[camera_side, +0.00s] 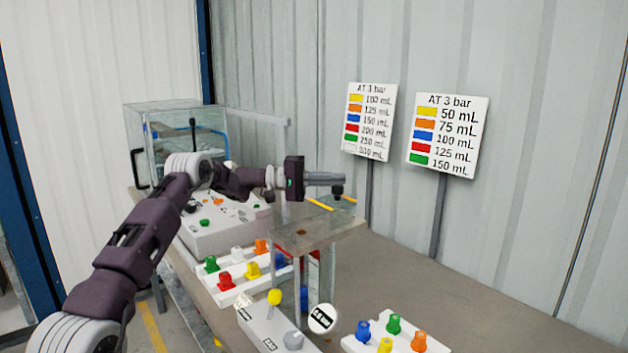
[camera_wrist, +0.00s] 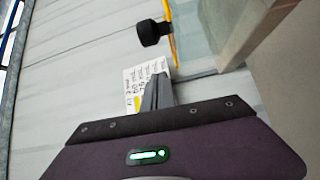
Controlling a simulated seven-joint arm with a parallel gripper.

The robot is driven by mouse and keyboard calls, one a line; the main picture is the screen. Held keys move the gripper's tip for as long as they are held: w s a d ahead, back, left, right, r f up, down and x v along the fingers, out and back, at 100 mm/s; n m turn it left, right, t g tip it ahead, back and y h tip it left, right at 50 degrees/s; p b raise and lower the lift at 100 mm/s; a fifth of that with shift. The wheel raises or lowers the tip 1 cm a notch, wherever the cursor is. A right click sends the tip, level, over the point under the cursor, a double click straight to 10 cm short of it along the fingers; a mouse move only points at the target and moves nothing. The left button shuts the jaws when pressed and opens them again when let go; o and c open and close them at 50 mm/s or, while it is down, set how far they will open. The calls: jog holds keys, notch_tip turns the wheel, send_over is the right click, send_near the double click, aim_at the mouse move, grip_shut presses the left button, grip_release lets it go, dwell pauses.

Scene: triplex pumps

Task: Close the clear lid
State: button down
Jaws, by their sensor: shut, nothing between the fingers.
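The clear lid (camera_side: 344,208) is a see-through panel with yellow edge strips and a black knob (camera_side: 337,190). It stands raised at the back of a clear-walled box (camera_side: 317,262) with a grey top. My gripper (camera_side: 341,179) is shut and empty, just above the knob in the side view; contact cannot be told. In the wrist view, the shut fingers (camera_wrist: 156,92) point toward the wall. The knob (camera_wrist: 150,33) and the lid's clear panel (camera_wrist: 193,38) lie beyond the fingertips there. The lid's hinge is not clear to see.
A white block with coloured knobs (camera_side: 232,290) stands left of the box, and another (camera_side: 400,343) at the front right. A grey unit (camera_side: 265,330) is in front. A clear tank (camera_side: 160,118) stands behind. Two signs (camera_side: 447,135) are at the wall. The table's right side is clear.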

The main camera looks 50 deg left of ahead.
aim_at(332, 195)
jog(key=shift+d, duration=0.55)
jog(key=shift+s+d+f, duration=0.1)
jog(key=shift+s+d, duration=0.25)
jog(key=shift+s, duration=0.4)
jog(key=shift+s+d, duration=0.35)
jog(key=shift+s, duration=0.4)
jog(key=s, duration=0.9)
jog(key=shift+s, duration=0.55)
